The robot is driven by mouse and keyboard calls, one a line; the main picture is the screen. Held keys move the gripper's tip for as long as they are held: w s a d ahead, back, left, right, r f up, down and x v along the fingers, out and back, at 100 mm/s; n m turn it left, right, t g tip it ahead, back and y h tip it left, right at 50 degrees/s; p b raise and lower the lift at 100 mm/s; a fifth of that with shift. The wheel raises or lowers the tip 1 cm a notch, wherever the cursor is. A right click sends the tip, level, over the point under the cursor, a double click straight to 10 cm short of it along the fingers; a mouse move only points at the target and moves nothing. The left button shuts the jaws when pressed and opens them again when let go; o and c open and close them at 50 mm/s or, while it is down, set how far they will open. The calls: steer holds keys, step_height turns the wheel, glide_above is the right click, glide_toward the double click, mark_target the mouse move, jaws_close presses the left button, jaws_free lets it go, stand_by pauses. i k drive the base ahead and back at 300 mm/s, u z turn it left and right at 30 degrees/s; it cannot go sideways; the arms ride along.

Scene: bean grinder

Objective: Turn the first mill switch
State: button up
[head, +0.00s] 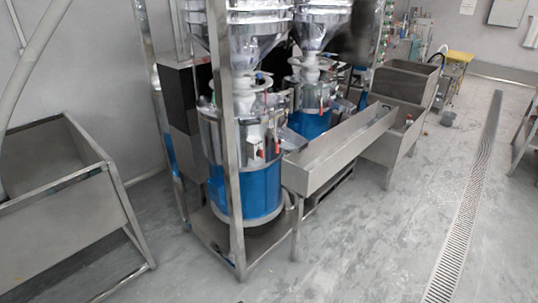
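Two mills stand in a steel frame in the head view. The nearer mill (247,165) has a blue lower body, a steel upper drum and a large steel hopper (243,35) above it. The farther mill (311,100) looks the same and stands behind it to the right. Small red-handled parts (277,137) show on the front of the nearer mill. A dark box (178,98) is fixed at the left of the frame, its face turned mostly away. I cannot make out which part is the first mill switch. My gripper is not in view.
A steel trough (338,150) juts out right of the mills, leading to steel bins (404,82). An empty steel basin (62,180) stands at the left. Grey floor is clear in front and right, with a drain grate (466,210). A yellow stool (460,57) is far back.

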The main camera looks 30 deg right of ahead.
mark_target(260, 153)
steer(key=i, duration=0.9)
steer(key=u, duration=0.05)
